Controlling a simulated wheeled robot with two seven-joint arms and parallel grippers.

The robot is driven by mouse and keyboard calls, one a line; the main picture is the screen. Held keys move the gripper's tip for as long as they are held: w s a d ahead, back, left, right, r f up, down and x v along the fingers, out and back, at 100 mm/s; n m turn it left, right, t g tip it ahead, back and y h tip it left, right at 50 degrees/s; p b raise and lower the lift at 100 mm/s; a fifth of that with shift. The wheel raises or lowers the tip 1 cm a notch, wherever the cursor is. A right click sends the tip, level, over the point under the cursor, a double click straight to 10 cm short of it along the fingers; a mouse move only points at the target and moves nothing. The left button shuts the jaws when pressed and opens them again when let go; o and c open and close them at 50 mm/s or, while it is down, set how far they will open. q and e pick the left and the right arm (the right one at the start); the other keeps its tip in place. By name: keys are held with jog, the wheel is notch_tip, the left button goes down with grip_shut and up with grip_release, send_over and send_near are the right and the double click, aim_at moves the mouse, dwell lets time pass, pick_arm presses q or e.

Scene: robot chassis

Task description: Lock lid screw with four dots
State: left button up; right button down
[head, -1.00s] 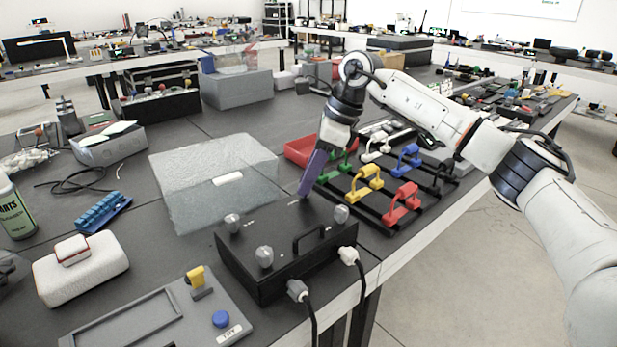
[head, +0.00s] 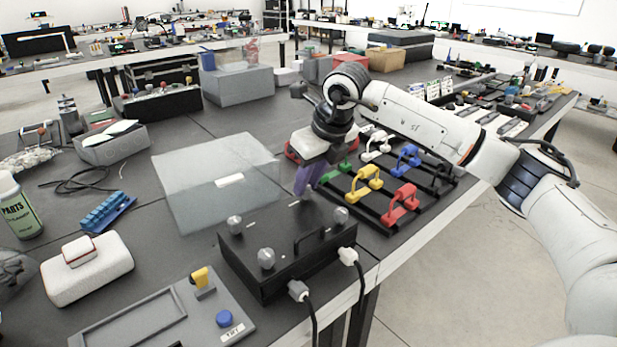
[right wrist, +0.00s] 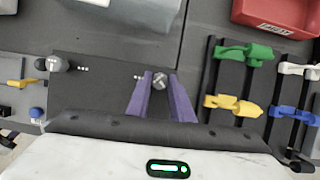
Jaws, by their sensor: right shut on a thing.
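A black box (head: 262,275) with a flat lid stands near the table's front edge. Grey lid screws show at its left (head: 234,223), front (head: 265,258) and right (head: 340,215) corners. My right gripper (head: 302,190) points down at the back corner, its purple fingers hiding that corner in the head view. In the right wrist view its fingers (right wrist: 160,95) are shut on a grey screw (right wrist: 159,80). A short row of white dots (right wrist: 138,77) is beside it, too small to count. Another screw (right wrist: 57,64) has white dots beside it. My left gripper is not in view.
A rack with coloured handles (head: 400,205) stands close to the right of the gripper. A translucent grey case (head: 195,195) lies to the left of it. Two plugs with cables (head: 298,290) are at the box's front. A grey panel (head: 150,325) is at front left.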

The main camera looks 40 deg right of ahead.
jog(key=m, duration=0.2)
jog(key=m+h, duration=0.2)
jog(key=m, duration=0.1)
jog(key=shift+a+m, duration=0.25)
jog(key=shift+m, duration=0.05)
jog(key=shift+w+m+g+h+p, duration=0.1)
jog(key=shift+m+g+h+p, duration=0.45)
jog(key=shift+m, duration=1.35)
jog(key=c, duration=1.6)
grip_release()
jog(key=shift+o, duration=0.2)
jog(key=v, duration=1)
jog(key=shift+a, duration=0.25)
